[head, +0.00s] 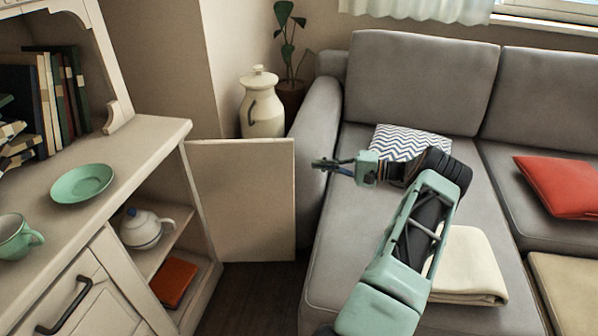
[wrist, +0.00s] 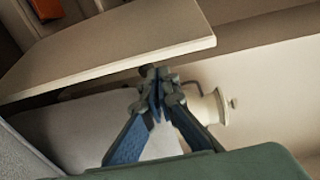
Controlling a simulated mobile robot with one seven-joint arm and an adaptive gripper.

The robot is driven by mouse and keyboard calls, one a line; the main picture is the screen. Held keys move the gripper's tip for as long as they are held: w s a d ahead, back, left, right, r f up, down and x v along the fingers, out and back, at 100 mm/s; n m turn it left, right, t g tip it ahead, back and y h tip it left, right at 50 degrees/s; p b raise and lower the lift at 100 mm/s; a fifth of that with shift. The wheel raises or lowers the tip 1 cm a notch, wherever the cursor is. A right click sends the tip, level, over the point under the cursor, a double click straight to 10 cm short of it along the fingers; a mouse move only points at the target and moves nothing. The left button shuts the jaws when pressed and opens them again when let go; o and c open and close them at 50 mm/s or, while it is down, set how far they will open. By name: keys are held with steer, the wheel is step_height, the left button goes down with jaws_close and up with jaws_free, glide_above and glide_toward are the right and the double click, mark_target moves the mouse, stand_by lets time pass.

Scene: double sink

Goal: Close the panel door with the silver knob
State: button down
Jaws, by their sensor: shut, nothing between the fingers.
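The panel door (head: 240,200) is a plain cream board standing wide open from the right end of the cream cabinet. Its silver knob does not show in either view. My gripper (head: 322,164) is shut and empty, to the right of the door's free edge in the head view. In the wrist view the door (wrist: 120,52) spans the upper left, and the shut fingertips (wrist: 160,76) appear close to its edge. I cannot tell from the wrist view whether they touch it.
The open cabinet shelves hold a white teapot (head: 145,228) and a red book (head: 174,281). A cream jug (head: 262,112) stands behind the door. The grey sofa (head: 318,135) is close on the right. Dark floor (head: 255,285) shows below the door.

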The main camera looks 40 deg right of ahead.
mark_target(301, 160)
steer(key=shift+m+t+h, duration=0.3)
steer(key=shift+t, duration=0.6)
steer(key=w+a, duration=0.1)
steer(key=w, duration=0.1)
steer(key=w+f+b, duration=0.1)
steer(key=w, duration=0.1)
steer(key=w+a+b, duration=0.1)
steer(key=w, duration=0.2)
steer(key=shift+w+a+f, duration=0.1)
steer(key=shift+a+f, duration=0.2)
steer(key=shift+s+a, duration=0.55)
steer(key=shift+s, duration=0.25)
steer(key=shift+s+a, duration=0.55)
steer(key=shift+s, duration=0.25)
